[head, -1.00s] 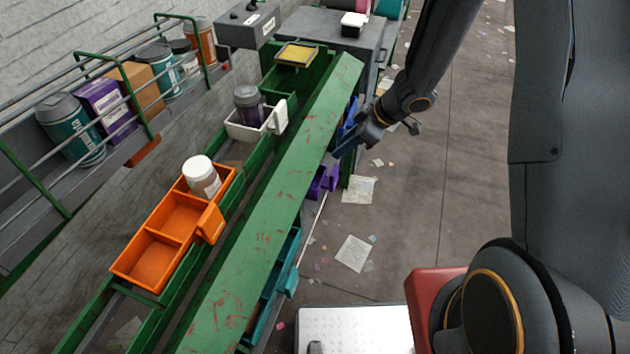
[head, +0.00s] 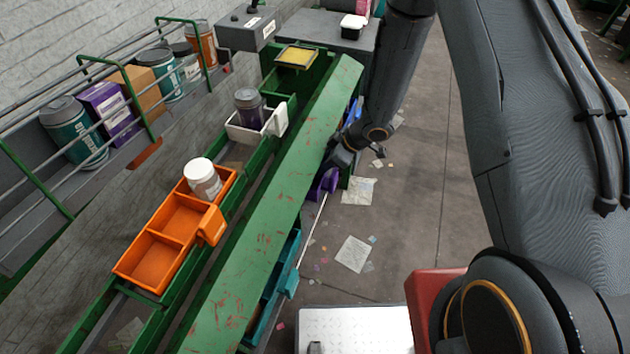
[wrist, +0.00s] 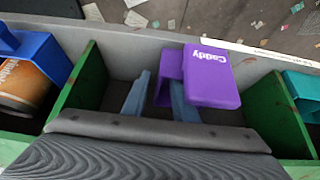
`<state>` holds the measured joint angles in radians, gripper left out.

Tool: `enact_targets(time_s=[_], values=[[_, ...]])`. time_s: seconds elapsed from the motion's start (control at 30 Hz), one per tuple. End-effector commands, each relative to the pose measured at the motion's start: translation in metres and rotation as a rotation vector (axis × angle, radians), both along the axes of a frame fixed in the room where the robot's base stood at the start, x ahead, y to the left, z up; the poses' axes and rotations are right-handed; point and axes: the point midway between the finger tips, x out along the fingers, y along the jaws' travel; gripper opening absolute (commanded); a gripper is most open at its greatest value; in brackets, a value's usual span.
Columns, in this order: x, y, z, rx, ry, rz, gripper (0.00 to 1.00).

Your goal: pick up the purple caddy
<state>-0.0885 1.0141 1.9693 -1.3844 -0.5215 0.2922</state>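The purple caddy (wrist: 211,77), with white "Caddy" lettering, sits in a compartment between green dividers in the wrist view. In the head view the purple caddy (head: 328,182) shows below the green beam, partly hidden by my gripper (head: 338,160). In the wrist view my gripper (wrist: 161,98) has its two blue-grey fingers spread apart. A narrow purple part of the caddy lies between the fingers, with a visible gap at the left finger. Whether the right finger touches it I cannot tell. The fingers' lower parts are hidden behind the gripper body.
A blue caddy (wrist: 38,52) with an orange-brown container is in the left compartment. A teal caddy (wrist: 302,92) is in the right one. Green dividers (wrist: 265,108) stand close on both sides. The long green beam (head: 265,205) runs beside my arm; an orange caddy (head: 150,262) sits beyond it.

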Motion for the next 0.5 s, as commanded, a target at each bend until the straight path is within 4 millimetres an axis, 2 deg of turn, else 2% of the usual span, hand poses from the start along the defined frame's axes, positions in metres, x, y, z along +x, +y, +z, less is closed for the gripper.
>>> enact_targets(time_s=[0.23,0.4,0.5], values=[[0.0007,0.0009,-0.001,0.0,-0.001,-0.001,0.26],[0.0007,0.0008,-0.0009,0.0,-0.001,-0.001,0.0],[0.0007,0.0006,-0.0009,0.0,-0.001,-0.001,0.0]])
